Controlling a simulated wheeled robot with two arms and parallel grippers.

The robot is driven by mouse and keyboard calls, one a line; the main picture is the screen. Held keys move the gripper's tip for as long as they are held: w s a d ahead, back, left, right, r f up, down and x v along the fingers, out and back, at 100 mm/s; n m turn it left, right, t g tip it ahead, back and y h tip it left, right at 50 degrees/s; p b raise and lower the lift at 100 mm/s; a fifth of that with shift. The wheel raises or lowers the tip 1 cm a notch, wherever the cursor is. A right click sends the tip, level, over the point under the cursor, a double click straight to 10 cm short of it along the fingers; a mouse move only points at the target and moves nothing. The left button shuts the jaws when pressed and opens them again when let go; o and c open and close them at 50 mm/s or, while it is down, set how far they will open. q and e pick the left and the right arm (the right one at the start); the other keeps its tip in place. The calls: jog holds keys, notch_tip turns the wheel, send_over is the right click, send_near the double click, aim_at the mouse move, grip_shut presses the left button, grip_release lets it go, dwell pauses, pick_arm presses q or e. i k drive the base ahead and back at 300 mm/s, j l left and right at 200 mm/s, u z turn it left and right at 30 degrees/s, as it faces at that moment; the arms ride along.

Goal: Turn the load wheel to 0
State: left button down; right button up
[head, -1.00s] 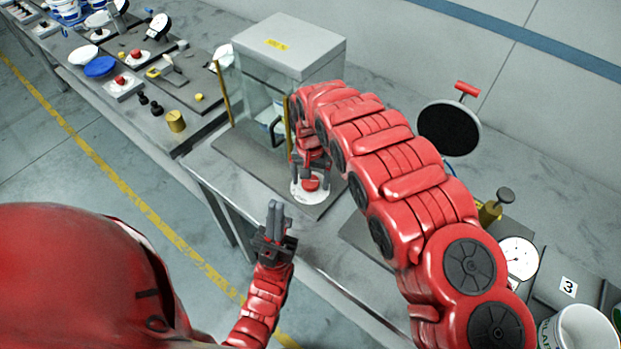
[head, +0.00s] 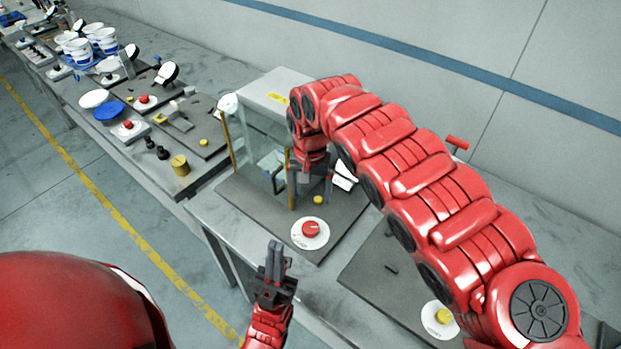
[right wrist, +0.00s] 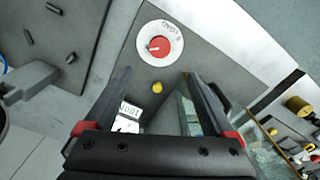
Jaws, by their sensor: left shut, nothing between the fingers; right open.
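The load wheel is a red knob (head: 310,229) on a white round dial (head: 310,243) at the front of a dark base plate. In the right wrist view, the red knob (right wrist: 159,47) sits ahead of the fingers, with a pale pointer mark toward the left and small lettering on the dial rim. My right gripper (head: 308,188) is open and empty, behind the wheel and close to the glass case; both fingers also show in the right wrist view (right wrist: 158,78), apart from the knob. My left gripper (head: 275,246) is shut and empty, in front of the bench edge.
A glass-sided case (head: 250,150) with a grey top stands behind the wheel. A yellow button (head: 318,199) and a white display (head: 345,176) lie beside my right gripper. Another plate with a yellow knob (head: 443,316) is at right. More stations line the bench at left.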

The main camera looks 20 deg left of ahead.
aim_at(309, 229)
jog(key=k, duration=1)
